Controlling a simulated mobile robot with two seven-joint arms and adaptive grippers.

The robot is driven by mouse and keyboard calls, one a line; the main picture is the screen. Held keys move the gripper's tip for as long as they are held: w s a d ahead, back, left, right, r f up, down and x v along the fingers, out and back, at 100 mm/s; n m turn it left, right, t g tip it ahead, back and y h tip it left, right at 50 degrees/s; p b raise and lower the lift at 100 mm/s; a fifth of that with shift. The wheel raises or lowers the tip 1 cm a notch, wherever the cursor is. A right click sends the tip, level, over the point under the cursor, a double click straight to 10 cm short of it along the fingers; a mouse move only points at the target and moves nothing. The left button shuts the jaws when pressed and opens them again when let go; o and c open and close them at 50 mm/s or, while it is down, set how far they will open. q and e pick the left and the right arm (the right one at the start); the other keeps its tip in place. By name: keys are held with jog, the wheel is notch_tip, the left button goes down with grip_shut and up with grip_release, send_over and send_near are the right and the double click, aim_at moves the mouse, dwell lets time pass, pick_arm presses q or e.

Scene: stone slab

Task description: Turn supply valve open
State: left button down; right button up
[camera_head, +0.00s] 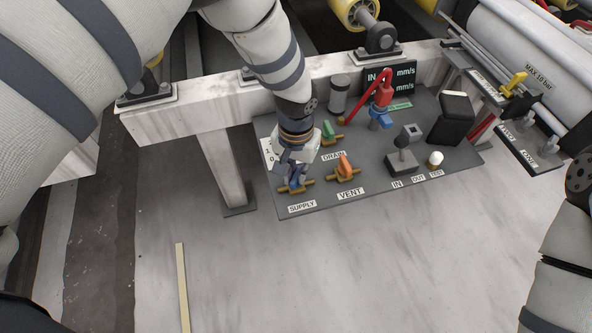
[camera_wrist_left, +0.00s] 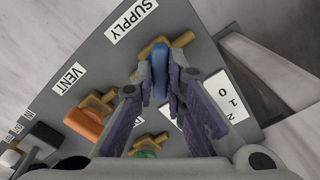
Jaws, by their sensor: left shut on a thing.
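The supply valve is a brass fitting with a blue handle (camera_wrist_left: 160,78), beside the SUPPLY label (camera_wrist_left: 131,20) in the left wrist view. My left gripper (camera_wrist_left: 159,85) is shut on the blue handle, with one finger on each side of it. In the head view the left gripper (camera_head: 293,172) comes down onto the valve from above and hides most of the handle. The brass ends of the supply valve (camera_head: 284,190) show below the fingers. My right gripper is not in view; only part of my right arm shows at the right edge.
The orange VENT valve (camera_head: 345,167) and green DRAIN valve (camera_head: 329,131) stand close to the gripper. The panel (camera_head: 385,192) also carries a red lever (camera_head: 384,90), a blue fitting (camera_head: 380,116) and a black switch block (camera_head: 402,164). The slab in front is mostly bare.

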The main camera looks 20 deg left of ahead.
aim_at(296, 175)
pick_arm(q)
jog(key=m, duration=0.5)
jog(key=shift+m, duration=2.6)
jog(key=c, duration=1.6)
grip_release()
jog(key=shift+c, duration=0.2)
notch_tip(296, 175, up, 12)
